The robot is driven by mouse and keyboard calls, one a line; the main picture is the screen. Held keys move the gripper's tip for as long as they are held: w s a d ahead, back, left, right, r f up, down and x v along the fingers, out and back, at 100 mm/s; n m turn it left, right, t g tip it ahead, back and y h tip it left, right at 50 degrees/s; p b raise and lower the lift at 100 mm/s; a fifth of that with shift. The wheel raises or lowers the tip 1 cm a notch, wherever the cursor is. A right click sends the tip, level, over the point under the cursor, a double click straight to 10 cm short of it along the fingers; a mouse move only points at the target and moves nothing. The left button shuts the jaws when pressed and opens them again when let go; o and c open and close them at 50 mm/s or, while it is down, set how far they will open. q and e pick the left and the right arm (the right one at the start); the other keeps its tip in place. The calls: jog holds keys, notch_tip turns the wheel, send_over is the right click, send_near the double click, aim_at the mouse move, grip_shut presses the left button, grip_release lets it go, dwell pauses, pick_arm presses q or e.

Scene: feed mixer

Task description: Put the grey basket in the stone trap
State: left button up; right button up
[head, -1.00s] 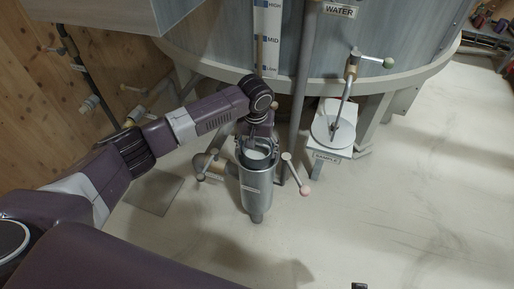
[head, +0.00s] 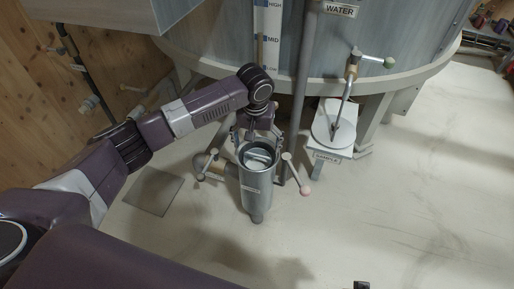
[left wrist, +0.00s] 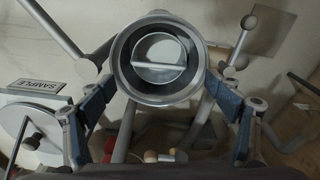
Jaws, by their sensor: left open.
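The stone trap (head: 256,190) is an upright grey metal cylinder with an open top, standing in front of the large tank. The grey basket (head: 257,158), a round cup with a bar across its top, sits inside the trap's mouth. The left wrist view looks down on the basket (left wrist: 160,50) within the trap's dark rim (left wrist: 122,60). My left gripper (head: 257,136) is open at the back of the trap's mouth. In the left wrist view its fingers (left wrist: 165,95) are spread on either side of the trap, clear of the basket's bar. My right gripper is not seen.
Valve levers stand on both sides of the trap, one with a pinkish knob (head: 304,191). The floor at the right is clear.

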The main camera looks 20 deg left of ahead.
pick_arm(q)
notch_tip(320, 180, up, 10)
jog(key=s+p, duration=0.1)
jog(key=p, duration=0.1)
jog(key=shift+d+r, duration=0.15)
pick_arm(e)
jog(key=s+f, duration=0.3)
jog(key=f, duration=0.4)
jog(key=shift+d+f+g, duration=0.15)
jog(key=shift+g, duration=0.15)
pick_arm(q)
jog(key=shift+s, duration=0.1)
